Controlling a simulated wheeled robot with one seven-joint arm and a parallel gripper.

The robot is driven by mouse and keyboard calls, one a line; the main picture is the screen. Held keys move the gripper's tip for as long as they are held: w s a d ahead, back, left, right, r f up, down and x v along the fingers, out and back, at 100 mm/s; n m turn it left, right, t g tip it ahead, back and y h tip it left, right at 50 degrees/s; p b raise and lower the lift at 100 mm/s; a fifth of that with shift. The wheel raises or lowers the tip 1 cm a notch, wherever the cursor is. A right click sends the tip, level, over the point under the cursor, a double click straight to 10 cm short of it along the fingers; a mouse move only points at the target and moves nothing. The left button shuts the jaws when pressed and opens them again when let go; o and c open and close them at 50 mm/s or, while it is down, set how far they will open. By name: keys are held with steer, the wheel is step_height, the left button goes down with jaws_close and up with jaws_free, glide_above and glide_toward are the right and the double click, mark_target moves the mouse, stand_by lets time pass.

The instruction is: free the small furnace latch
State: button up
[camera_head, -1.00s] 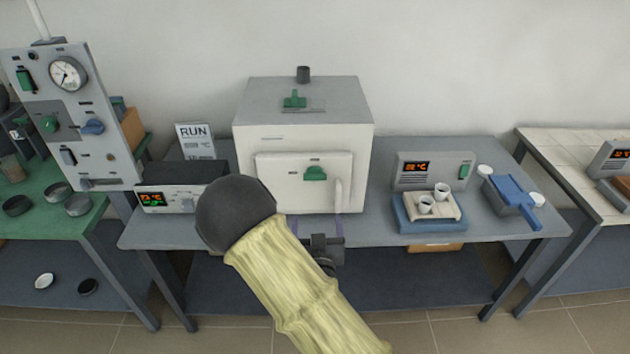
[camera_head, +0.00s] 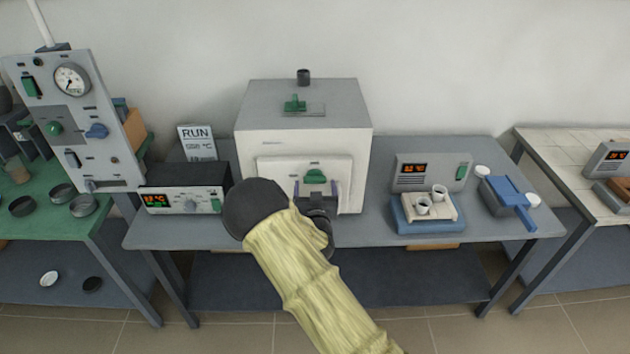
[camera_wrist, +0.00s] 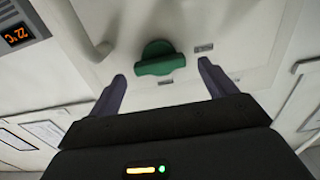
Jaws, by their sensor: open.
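The small furnace (camera_head: 303,130) is a pale box with a grey top, standing on the middle table. Its green latch (camera_head: 315,176) sits on the front door, and it also shows in the wrist view (camera_wrist: 160,60) with its grip bar roughly level in that picture. My gripper (camera_head: 316,186) is in front of the door, just below the latch. In the wrist view its two purple fingers (camera_wrist: 163,78) are apart, one on each side of the latch and empty. I cannot tell whether the fingertips reach the door.
A controller box (camera_head: 184,198) with a lit display stands left of the furnace. To the right are a blue stand with white crucibles (camera_head: 424,208) and a blue-handled tray (camera_head: 508,198). A pale door handle (camera_wrist: 88,35) lies near the left finger in the wrist view.

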mark_target(315, 179)
steer(key=shift+w, duration=1.15)
steer(key=c, duration=1)
